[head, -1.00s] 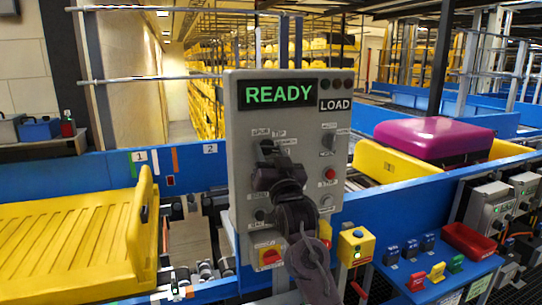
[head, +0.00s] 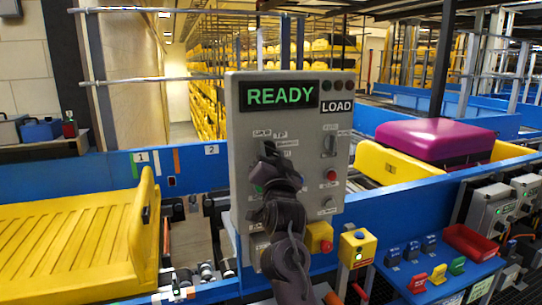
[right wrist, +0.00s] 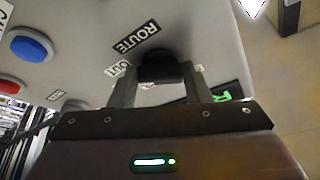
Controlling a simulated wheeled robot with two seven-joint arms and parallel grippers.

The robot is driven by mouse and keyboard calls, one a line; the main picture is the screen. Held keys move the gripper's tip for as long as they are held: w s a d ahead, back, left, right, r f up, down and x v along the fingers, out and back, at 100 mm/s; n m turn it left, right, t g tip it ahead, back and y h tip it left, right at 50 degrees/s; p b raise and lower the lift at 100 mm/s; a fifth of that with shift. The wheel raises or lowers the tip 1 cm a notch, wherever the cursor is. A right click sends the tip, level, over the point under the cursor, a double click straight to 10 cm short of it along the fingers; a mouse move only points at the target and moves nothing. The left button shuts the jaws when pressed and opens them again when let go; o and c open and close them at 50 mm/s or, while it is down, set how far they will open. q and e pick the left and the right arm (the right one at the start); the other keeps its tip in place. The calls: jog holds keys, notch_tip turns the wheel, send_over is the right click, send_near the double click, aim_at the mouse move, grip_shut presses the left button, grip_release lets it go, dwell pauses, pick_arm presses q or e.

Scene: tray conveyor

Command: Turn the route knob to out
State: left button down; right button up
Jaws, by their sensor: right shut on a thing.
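The grey control panel (head: 300,118) stands upright in the middle of the head view, with a green READY display and a LOAD label. The route knob (right wrist: 160,68) is black and sits beside the ROUTE label (right wrist: 137,37) in the right wrist view; a partly covered OUT label (right wrist: 120,69) is next to it. My right gripper (right wrist: 158,88) is shut on the knob, one finger on each side. In the head view my right gripper (head: 268,157) covers most of the knob, so its pointing direction is hard to tell. My left gripper is not in view.
Other panel controls stand close by: a second dark knob (head: 329,144) and a red button (head: 331,175). A yellow tray (head: 75,235) is at the left, and a purple suitcase (head: 433,139) lies in another tray at the right. A blue shelf with small switches is at lower right.

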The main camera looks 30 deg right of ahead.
jog(key=o, duration=1)
jog(key=shift+s+f, duration=0.15)
jog(key=b+v, duration=0.3)
jog(key=v, duration=0.4)
jog(key=shift+s+a, duration=0.1)
jog(key=shift+s, duration=0.1)
